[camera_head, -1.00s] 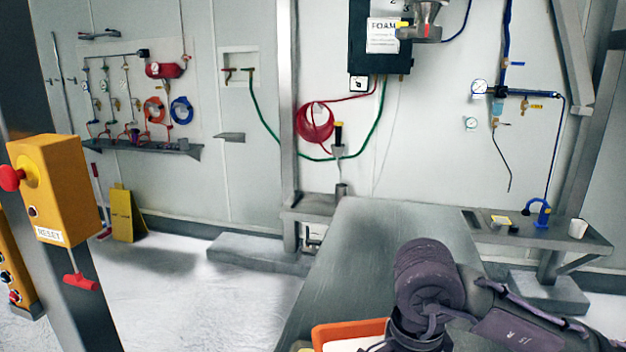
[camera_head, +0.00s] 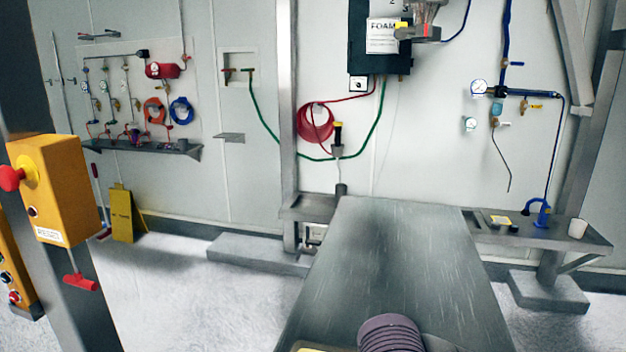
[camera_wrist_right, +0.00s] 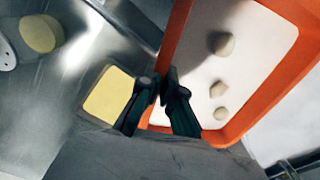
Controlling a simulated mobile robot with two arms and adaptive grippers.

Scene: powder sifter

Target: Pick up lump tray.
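The lump tray (camera_wrist_right: 176,38) is orange with a white inside and shows in the right wrist view. Several pale lumps (camera_wrist_right: 219,90) lie in it. My right gripper (camera_wrist_right: 163,82) is at the tray's left wall, its fingers close together with the wall between them. It looks shut on that wall, though the contact is partly hidden by the fingers. In the head view the tray is out of sight, and only a purple-grey part of my right arm (camera_head: 391,335) shows at the bottom edge. My left gripper is in neither view.
A square cream-yellow pad (camera_wrist_right: 108,97) lies beside the tray, left of the gripper. A round yellowish piece (camera_wrist_right: 40,33) lies at upper left. The steel table (camera_head: 400,250) is bare ahead. A yellow reset box (camera_head: 58,188) stands at left.

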